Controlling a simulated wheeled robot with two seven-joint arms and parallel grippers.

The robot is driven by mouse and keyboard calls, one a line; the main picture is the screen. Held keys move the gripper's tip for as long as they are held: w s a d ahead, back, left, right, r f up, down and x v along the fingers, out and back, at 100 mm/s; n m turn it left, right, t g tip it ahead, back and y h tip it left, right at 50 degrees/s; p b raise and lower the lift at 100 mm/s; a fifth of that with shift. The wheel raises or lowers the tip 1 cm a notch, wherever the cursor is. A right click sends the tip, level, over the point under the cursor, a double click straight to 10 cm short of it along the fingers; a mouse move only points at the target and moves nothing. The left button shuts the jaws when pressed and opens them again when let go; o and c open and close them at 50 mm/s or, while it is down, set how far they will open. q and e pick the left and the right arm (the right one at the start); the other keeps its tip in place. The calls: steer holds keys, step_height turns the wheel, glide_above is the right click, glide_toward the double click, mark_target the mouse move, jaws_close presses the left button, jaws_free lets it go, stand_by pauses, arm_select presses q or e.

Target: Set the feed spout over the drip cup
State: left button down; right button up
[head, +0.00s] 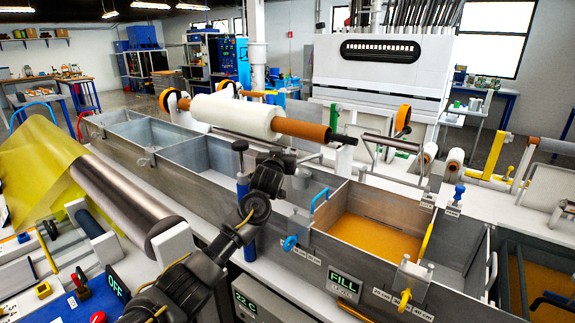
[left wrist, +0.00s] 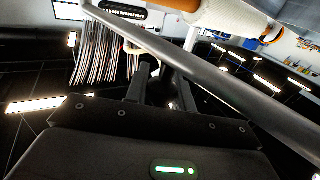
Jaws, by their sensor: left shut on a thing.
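My left gripper (head: 287,160) is over the left part of the long grey bath (head: 200,175), beside a post with a blue collar (head: 243,188). In the left wrist view the gripper (left wrist: 162,68) is shut on a long grey pipe (left wrist: 235,92), which I take to be the feed spout. The pipe crosses the fingers diagonally and bends at its upper left end. In the head view the wrist hides much of it. I cannot make out the drip cup for certain. My right gripper is not in view.
A white roll on an orange core (head: 302,130) lies just behind the gripper. An amber resin compartment (head: 370,238) with a blue handle (head: 320,200) and a yellow handle (head: 427,241) is at the right.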

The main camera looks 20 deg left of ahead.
arm_select(q)
steer(key=shift+w+a+n+g+y+b, duration=0.2)
steer(key=shift+w+a+n+y, duration=0.1)
steer(key=shift+a+n+y, duration=0.4)
steer(key=shift+w+a+n+g+y+b, duration=0.25)
steer(key=shift+w+a+n+y, duration=0.15)
steer(key=shift+y, duration=0.5)
steer(key=shift+w+a+n+g+y+b, duration=0.2)
steer(key=shift+a+n+y, duration=0.3)
steer(key=shift+a+y, duration=0.25)
steer(key=c, duration=1.2)
jaws_free()
steer(key=shift+d, duration=0.1)
steer(key=b+v, duration=0.1)
steer(key=v, duration=0.9)
steer(key=shift+s+d+b, duration=0.2)
steer(key=shift+s+b, duration=0.1)
